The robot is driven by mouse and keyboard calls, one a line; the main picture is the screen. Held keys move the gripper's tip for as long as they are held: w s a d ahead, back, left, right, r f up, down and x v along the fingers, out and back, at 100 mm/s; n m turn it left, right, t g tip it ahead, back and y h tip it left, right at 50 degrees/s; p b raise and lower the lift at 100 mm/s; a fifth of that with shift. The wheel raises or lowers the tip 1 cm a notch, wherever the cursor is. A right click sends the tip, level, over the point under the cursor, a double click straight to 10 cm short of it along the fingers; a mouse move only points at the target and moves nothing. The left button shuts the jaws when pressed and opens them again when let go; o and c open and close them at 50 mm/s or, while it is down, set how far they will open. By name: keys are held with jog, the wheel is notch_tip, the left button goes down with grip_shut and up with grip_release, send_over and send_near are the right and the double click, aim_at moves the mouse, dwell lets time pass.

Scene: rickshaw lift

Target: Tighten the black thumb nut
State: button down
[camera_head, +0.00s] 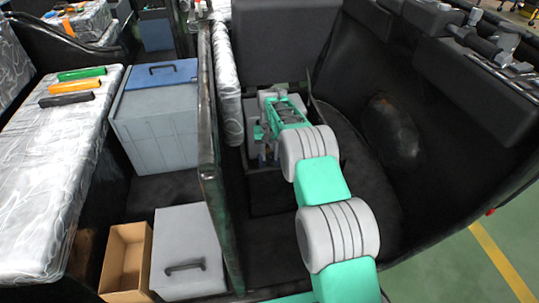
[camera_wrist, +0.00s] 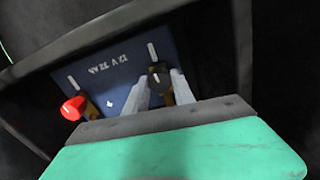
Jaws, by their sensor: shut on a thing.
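In the wrist view, a dark blue battery (camera_wrist: 118,92) with white lettering sits in a dark recess, the lettering upside down. The black thumb nut (camera_wrist: 157,73) is on the battery's right terminal, next to a brass-coloured part. My gripper (camera_wrist: 161,84) is shut on the black thumb nut, with one grey finger on each side of it. A red knob (camera_wrist: 74,107) stands on the other terminal at the left, apart from my fingers. In the head view, my arm reaches into the vehicle; my fingertips and the nut are not clear there.
Dark walls and a rim (camera_wrist: 100,32) close in around the battery. In the head view, a dark partition (camera_head: 210,165) stands left of my arm. Grey boxes (camera_head: 157,130) and an open brown carton (camera_head: 127,258) lie beyond it. A dark seat block (camera_head: 280,40) is behind.

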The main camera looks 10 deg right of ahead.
aim_at(270, 155)
jog(key=shift+m, duration=0.6)
jog(key=c, duration=1.3)
grip_release()
jog(key=shift+c, duration=0.2)
notch_tip(270, 155, up, 8)
jog(key=shift+f+p, duration=0.1)
jog(key=shift+p, duration=0.45)
